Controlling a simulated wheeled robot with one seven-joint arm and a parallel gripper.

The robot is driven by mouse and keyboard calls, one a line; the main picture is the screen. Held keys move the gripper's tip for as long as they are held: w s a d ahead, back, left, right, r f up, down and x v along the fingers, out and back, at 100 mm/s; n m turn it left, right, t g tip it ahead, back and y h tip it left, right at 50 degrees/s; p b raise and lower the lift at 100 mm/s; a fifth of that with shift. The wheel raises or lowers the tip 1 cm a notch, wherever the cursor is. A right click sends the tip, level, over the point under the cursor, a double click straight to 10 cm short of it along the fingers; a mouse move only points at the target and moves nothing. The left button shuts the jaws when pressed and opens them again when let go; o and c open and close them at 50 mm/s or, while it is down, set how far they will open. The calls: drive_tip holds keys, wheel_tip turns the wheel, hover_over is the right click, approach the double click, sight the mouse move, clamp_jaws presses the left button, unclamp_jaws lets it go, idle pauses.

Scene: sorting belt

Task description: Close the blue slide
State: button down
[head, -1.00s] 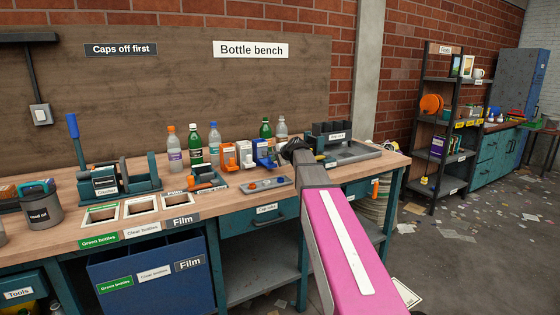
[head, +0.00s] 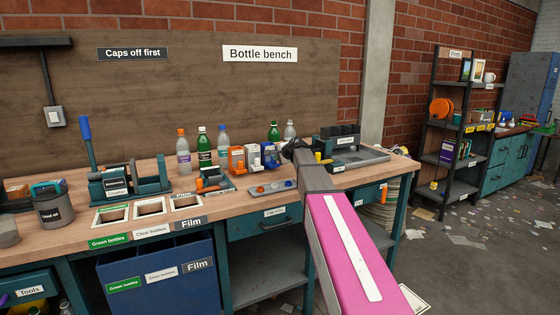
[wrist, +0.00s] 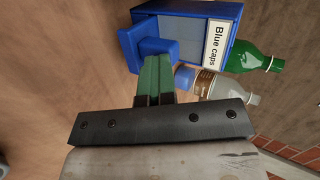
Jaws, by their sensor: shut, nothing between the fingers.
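The blue caps box (head: 270,151) stands on the bench at the right end of a row with an orange and a white one. In the wrist view the blue box (wrist: 181,22) carries a "Blue caps" label. Its blue slide (wrist: 158,46) sticks out of the box toward my gripper. My gripper (wrist: 154,62) is shut and empty, its green fingertips at the slide's outer face. I cannot tell if they touch it. In the head view my gripper (head: 291,146) is beside the box's right side, and my arm hides part of the bench there.
A grey tray (head: 270,188) with small caps lies in front. A dark holder (head: 338,137) stands to the right.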

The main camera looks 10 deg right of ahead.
drive_tip(key=shift+w, duration=0.25)
